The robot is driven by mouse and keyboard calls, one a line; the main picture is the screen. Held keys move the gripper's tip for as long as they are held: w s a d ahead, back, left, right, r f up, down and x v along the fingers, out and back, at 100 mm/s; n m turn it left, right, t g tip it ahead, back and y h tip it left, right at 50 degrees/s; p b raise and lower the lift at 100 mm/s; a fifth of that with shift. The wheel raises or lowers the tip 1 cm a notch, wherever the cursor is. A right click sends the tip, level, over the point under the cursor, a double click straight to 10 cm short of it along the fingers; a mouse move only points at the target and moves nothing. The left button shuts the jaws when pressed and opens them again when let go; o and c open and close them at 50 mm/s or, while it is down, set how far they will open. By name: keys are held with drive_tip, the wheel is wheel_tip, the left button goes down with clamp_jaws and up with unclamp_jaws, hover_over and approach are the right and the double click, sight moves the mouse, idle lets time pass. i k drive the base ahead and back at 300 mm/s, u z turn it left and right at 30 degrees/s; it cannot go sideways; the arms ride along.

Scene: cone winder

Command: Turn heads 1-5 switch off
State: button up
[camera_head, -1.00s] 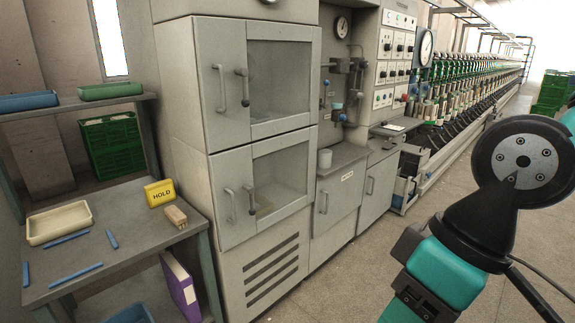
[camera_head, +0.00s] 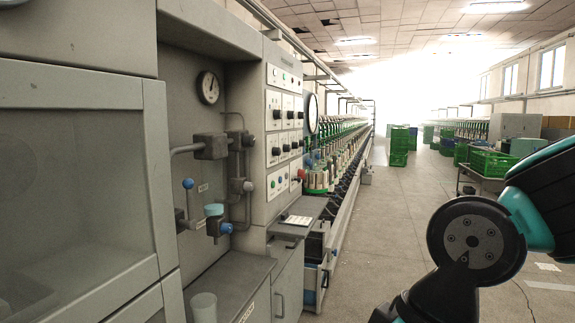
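The control panel (camera_head: 257,166) stands left of centre in the head view, on the grey machine cabinet. Its face carries rows of white plates with black rotary switches (camera_head: 276,114), and a lower row with coloured buttons. The labels are too small to read, so I cannot tell which switch is for heads 1-5. A red knob (camera_head: 301,174) sticks out at the panel's lower right. My arm shows at the right edge, well apart from the panel. My gripper is not in view.
A shelf with a white keypad (camera_head: 298,220) juts out below the panel. Pipes and valves with a blue-ended lever (camera_head: 188,184) fill the recess to its left. A glazed cabinet door (camera_head: 155,180) is close at left. The aisle floor (camera_head: 385,210) is clear; green crates (camera_head: 399,145) stand farther back.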

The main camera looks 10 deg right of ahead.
sight(276, 152)
drive_tip(key=z, duration=0.55)
drive_tip(key=i, duration=0.8)
drive_tip(key=z, duration=0.6)
drive_tip(key=i, duration=1.4)
drive_tip(key=u, duration=0.8)
